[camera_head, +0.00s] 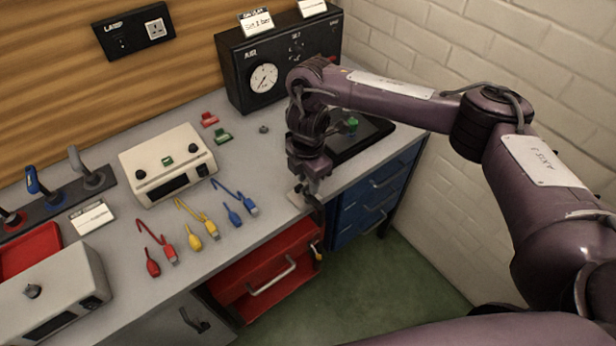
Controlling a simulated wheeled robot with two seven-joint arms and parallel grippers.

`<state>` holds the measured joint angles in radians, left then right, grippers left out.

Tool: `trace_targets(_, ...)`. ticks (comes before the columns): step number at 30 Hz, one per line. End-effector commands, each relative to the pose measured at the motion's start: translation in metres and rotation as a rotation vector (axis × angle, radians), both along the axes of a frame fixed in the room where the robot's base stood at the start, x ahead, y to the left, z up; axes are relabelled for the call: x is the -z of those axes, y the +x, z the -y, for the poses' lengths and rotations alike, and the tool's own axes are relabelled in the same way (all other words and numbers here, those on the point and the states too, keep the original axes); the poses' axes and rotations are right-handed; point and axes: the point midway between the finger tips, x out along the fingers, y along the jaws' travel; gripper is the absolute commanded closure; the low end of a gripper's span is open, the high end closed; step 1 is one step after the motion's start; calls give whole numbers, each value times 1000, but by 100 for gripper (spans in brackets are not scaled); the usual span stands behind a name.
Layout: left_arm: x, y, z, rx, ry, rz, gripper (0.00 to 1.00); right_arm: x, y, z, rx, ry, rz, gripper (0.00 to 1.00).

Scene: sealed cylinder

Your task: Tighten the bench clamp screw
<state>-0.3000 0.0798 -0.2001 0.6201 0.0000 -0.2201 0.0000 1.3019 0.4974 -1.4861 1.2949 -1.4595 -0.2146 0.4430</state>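My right gripper (312,188) points down at the front edge of the grey bench (270,222), at the end of my purple arm. A small pale clamp part (297,199) shows at the bench edge just beside and below the fingers. A dark part hangs below it over the edge, and I cannot tell whether it is the clamp screw. The gripper and wrist hide much of the clamp. Whether the fingers touch or grip it is too small to tell. My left gripper is not in view.
A red drawer (262,281) below the bench stands out near the clamp; blue drawers (372,197) are to its right. Coloured cables (197,218) and a cream device (167,164) lie left. A black gauge box (262,50) stands behind. Green floor is clear at lower right.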

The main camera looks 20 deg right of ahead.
Motion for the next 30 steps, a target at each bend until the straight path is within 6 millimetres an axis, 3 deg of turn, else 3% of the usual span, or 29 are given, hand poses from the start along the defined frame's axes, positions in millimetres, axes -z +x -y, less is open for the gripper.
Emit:
trace_targets(15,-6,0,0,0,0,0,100,-71,2,0,-1,-1,6,65)
trace_targets(30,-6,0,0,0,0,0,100,-78,1,1,2,0,2,65)
